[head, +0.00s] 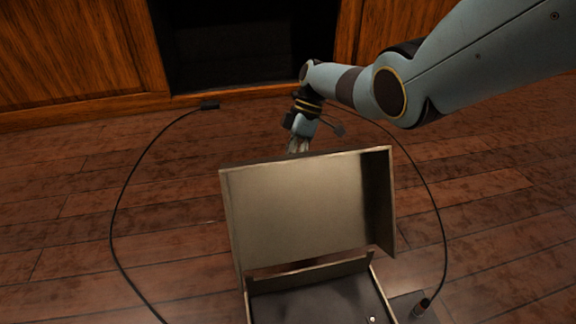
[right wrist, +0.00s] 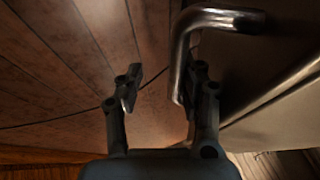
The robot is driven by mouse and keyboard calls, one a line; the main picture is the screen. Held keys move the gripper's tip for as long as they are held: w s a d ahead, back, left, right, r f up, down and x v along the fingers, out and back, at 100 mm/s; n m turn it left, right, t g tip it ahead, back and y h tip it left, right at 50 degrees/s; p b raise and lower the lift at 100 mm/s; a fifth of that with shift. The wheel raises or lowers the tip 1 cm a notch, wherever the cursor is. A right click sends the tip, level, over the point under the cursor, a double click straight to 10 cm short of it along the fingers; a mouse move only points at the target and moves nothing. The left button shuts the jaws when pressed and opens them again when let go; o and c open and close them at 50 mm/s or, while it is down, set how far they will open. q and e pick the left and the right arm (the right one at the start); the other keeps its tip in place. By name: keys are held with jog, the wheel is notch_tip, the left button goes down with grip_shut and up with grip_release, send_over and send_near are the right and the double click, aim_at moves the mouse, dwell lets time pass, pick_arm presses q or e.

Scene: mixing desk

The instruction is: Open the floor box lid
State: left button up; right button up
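The floor box (head: 322,303) stands at the bottom centre of the head view. Its metal lid (head: 305,210) is raised and stands steeply up, with the box interior exposed. My right gripper (head: 299,146) is behind the lid's upper edge, its fingertips partly hidden there. In the right wrist view my right gripper (right wrist: 163,90) is open. A bent metal handle (right wrist: 183,55) on the lid's dark outer face (right wrist: 265,60) reaches between the fingers, close to the right finger. I cannot tell whether they touch. My left gripper is not in view.
A black cable (head: 122,200) with a plug (head: 209,105) curves over the wooden floor (head: 70,220) on the left. Another cable (head: 432,195) runs on the right to a connector (head: 420,309) beside the box. Wooden panels (head: 70,60) flank a dark opening at the back.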

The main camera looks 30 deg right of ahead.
jog(key=shift+w+d+r, duration=0.2)
jog(key=shift+w+r, duration=0.05)
jog(key=shift+r, duration=0.05)
jog(key=v, duration=1.1)
jog(key=shift+r, duration=0.2)
jog(key=shift+d, duration=0.1)
